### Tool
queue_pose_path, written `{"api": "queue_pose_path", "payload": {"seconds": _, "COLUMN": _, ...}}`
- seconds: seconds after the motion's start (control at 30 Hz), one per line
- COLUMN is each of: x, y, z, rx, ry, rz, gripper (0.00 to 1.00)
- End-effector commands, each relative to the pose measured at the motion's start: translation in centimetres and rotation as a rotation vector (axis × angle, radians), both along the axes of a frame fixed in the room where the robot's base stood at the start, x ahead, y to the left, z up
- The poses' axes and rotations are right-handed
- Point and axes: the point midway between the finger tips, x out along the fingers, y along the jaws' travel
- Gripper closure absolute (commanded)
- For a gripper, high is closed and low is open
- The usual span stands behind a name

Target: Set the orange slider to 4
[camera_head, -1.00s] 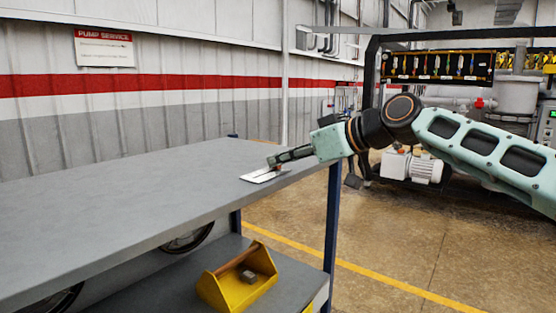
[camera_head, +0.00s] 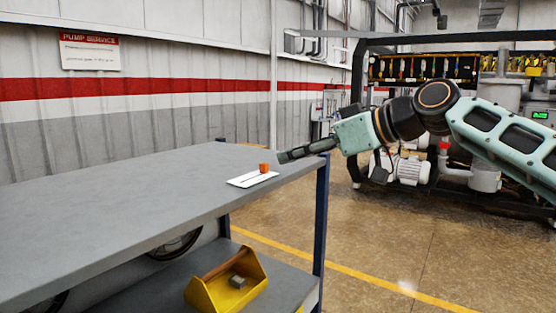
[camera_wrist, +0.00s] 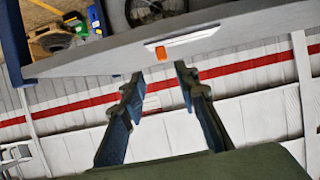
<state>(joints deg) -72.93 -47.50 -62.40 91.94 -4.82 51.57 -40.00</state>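The orange slider (camera_head: 264,168) stands on a white plate (camera_head: 246,181) near the right end of the grey table top. The slider sits toward the plate's far right end in the head view. In the wrist view the orange slider (camera_wrist: 160,52) shows on the white plate (camera_wrist: 200,35), left of the plate's middle. No number marks can be read. My gripper (camera_head: 284,157) is just right of the slider and apart from it. In the wrist view my gripper (camera_wrist: 160,72) has its two fingers spread with nothing between them, and the slider lies beyond the fingertips.
The grey table (camera_head: 110,205) is otherwise bare on top. Its blue leg (camera_head: 321,220) stands at the right corner. A yellow tool tray (camera_head: 225,290) sits on the lower shelf. Pump equipment (camera_head: 408,170) stands behind my arm. The floor right of the table is open.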

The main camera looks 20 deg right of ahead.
Motion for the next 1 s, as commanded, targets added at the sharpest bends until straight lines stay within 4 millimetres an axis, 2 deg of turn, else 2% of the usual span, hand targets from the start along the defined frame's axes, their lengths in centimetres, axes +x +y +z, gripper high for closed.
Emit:
{"api": "queue_pose_path", "payload": {"seconds": 0.13, "x": -2.1, "y": -1.6, "z": 1.0, "rx": 0.001, "ry": -0.001, "rz": -0.002, "gripper": 0.71}}
{"api": "queue_pose_path", "payload": {"seconds": 0.33, "x": -3.4, "y": -2.5, "z": 1.7, "rx": 0.0, "ry": 0.0, "rz": -0.001, "gripper": 0.71}}
{"api": "queue_pose_path", "payload": {"seconds": 0.87, "x": -3.6, "y": -2.5, "z": 1.8, "rx": 0.0, "ry": 0.0, "rz": 0.0, "gripper": 0.71}}
{"api": "queue_pose_path", "payload": {"seconds": 1.0, "x": -4.7, "y": -1.7, "z": 2.1, "rx": -0.004, "ry": 0.012, "rz": -0.009, "gripper": 0.71}}
